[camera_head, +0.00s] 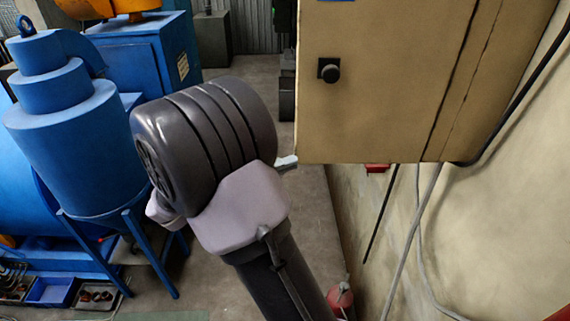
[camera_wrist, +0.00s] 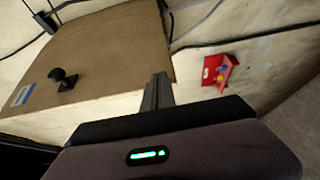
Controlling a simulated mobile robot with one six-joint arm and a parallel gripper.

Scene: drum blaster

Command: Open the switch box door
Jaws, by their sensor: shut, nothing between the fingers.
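The tan switch box (camera_head: 400,110) is on the wall at the upper right of the head view. It also fills the upper left of the wrist view (camera_wrist: 115,60). Its door looks closed, and a black round knob (camera_head: 329,71) sits near its left edge; the knob also shows in the wrist view (camera_wrist: 62,78). My gripper (camera_wrist: 158,90) is shut and empty, its fingers together by the box's lower edge in the picture, apart from the knob. In the head view my arm's wrist mostly hides the gripper.
Cables (camera_head: 405,240) hang below the box. A blue machine (camera_head: 70,130) stands at the left, and a red object (camera_head: 340,298) is low by the wall. Floor between is open.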

